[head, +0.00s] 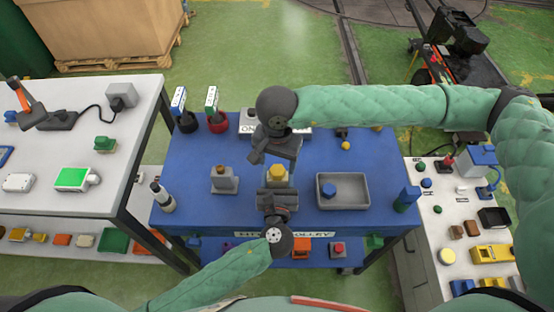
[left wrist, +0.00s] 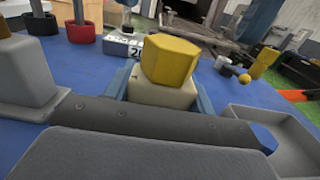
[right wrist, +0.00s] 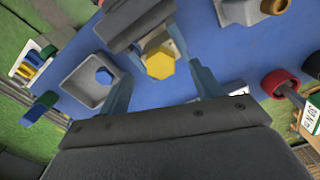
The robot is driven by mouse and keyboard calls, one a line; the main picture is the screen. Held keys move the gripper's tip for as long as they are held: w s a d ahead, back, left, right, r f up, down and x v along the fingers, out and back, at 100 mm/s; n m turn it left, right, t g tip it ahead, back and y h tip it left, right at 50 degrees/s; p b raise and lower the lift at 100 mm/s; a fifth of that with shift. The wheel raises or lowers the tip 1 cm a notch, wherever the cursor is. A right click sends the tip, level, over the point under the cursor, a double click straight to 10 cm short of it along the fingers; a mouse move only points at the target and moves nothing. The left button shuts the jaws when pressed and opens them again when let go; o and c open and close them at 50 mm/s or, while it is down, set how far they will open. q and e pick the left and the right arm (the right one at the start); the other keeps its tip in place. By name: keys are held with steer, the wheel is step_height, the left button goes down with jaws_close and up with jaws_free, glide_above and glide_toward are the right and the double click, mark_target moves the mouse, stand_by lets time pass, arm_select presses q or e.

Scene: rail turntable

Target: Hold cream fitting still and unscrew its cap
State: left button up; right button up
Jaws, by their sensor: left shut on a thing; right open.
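The cream fitting (left wrist: 160,88) stands upright on the blue trolley top with a yellow six-sided cap (left wrist: 168,60) on it. The cap also shows in the head view (head: 277,174) and the right wrist view (right wrist: 160,64). My left gripper (head: 277,188) is shut on the cream fitting from the near side, its blue fingers on either side of the body below the cap. My right gripper (head: 268,158) is open, above and behind the fitting. In the right wrist view its fingers lie apart on either side of the cap, with no contact visible. The fitting's base is hidden.
A grey tray (head: 355,206) with a blue six-sided piece (head: 328,190) lies right of the fitting. A grey block (head: 224,185) stands left of it, a bottle (head: 163,198) farther left. Red (head: 217,124) and black (head: 188,123) cups stand at the back left. Bare blue top lies between these.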

mark_target(278, 170)
steer(key=shift+m, duration=1)
steer(key=shift+f, duration=0.15)
steer(key=shift+f, duration=1.85)
steer(key=c, duration=1.2)
steer(key=n, duration=0.6)
steer(key=shift+c, duration=0.3)
steer(key=n, duration=0.6)
steer(key=shift+d, duration=0.1)
